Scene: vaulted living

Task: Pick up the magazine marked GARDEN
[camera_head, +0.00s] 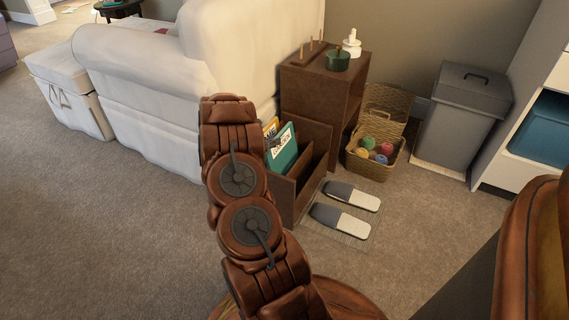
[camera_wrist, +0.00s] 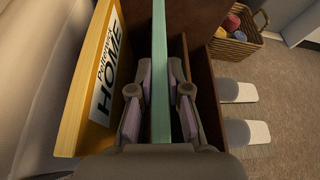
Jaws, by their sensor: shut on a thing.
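The teal magazine (camera_head: 285,160) stands upright in a dark brown rack (camera_head: 309,178) beside the sofa. Its white label looks like GARDEN but is small and tilted in the head view. In the wrist view I see the teal magazine (camera_wrist: 160,40) edge-on from above. My gripper (camera_wrist: 160,80) is shut on its upper edge, one finger on each side. The yellow magazine (camera_wrist: 76,85), marked HOME, stands just left of the left finger; only a little of it (camera_head: 270,127) shows in the head view. My arm hides my gripper in the head view.
The white sofa (camera_head: 150,115) is close on the left. Slippers (camera_head: 340,220) lie on a mat to the right. A yarn basket (camera_head: 372,160) and grey bin (camera_head: 463,112) stand beyond.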

